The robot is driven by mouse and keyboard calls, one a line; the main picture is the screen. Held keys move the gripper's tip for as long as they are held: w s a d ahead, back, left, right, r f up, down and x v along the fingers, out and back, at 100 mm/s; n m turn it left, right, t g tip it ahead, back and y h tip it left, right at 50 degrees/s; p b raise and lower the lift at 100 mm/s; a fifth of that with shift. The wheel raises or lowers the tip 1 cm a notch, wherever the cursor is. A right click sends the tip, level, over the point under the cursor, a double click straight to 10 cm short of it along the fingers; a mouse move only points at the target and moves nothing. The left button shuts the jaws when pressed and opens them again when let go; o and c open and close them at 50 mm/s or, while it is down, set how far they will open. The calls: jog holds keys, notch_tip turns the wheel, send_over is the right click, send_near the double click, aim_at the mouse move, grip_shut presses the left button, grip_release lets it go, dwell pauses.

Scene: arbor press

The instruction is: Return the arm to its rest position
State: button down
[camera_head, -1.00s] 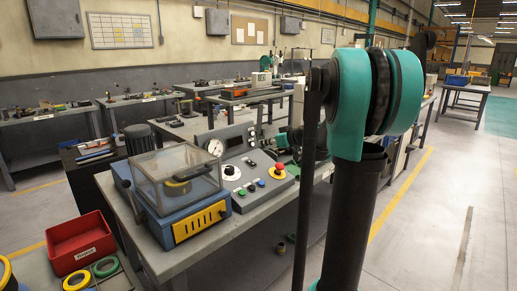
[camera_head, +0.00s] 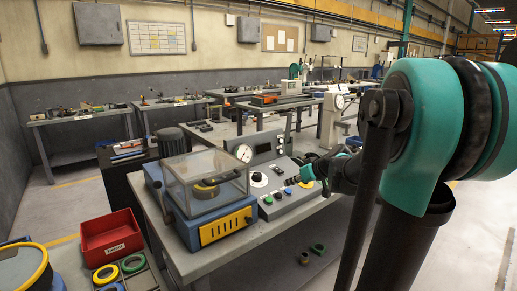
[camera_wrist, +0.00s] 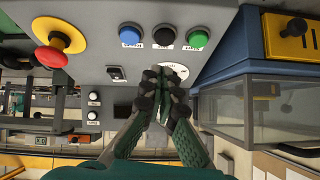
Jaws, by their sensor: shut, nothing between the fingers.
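My gripper (camera_wrist: 164,85) is shut and empty in the wrist view. Its dark fingertips meet in front of the grey control panel (camera_wrist: 100,20). In the head view my arm stretches from the right edge over the right end of the panel (camera_head: 290,203), and the fingers are too small to make out clearly. Blue, black and green buttons (camera_wrist: 198,37) and a red emergency stop (camera_wrist: 52,54) show in the wrist view. In the head view my arm's end largely hides the emergency stop. I cannot tell whether the fingertips touch the panel.
A blue machine (camera_head: 215,222) with a clear cover stands left of the panel on a bench (camera_head: 190,262). A red bin (camera_head: 110,238) and coloured rings (camera_head: 132,263) are at the lower left. More benches stand behind. Open floor shows at the far right.

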jog(key=s+d+f+m+g+h, duration=0.2)
jog(key=s+f+h, duration=0.1)
jog(key=s+f, duration=0.6)
jog(key=s+d+f+m+g+h, duration=0.2)
jog(key=s+f, duration=0.7)
jog(key=s, duration=0.7)
jog(key=shift+m+h, duration=0.7)
jog(key=shift+m, duration=0.1)
jog(key=shift+w, duration=0.1)
